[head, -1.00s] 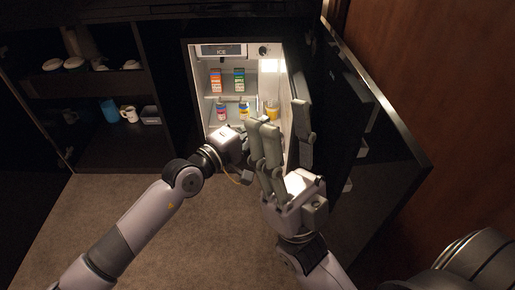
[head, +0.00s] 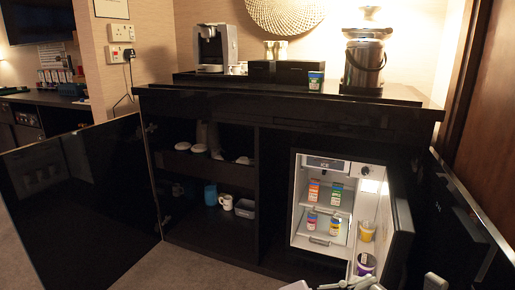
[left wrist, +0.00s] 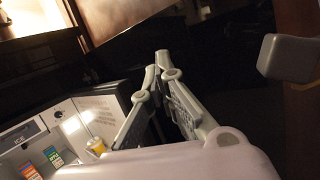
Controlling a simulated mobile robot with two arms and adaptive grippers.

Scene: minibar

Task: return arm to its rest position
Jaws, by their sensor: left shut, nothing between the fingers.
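My left gripper (left wrist: 158,68) shows in the left wrist view with its two fingers meeting at the tips, and nothing is between them. It is in front of and beside the open fridge (left wrist: 98,108). A grey block-like piece at the right edge of that view may be part of my right gripper; its jaws cannot be made out. In the head view only small pale parts of my arms show at the bottom edge, so both grippers are mostly out of that picture.
The minibar fridge (head: 297,215) stands open, with cartons and bottles on its shelves. A yellow cup (head: 367,231) and a purple-labelled container (head: 365,264) sit in its door. The fridge door (head: 401,225) swings out at right. The left cabinet door (head: 85,205) also stands open.

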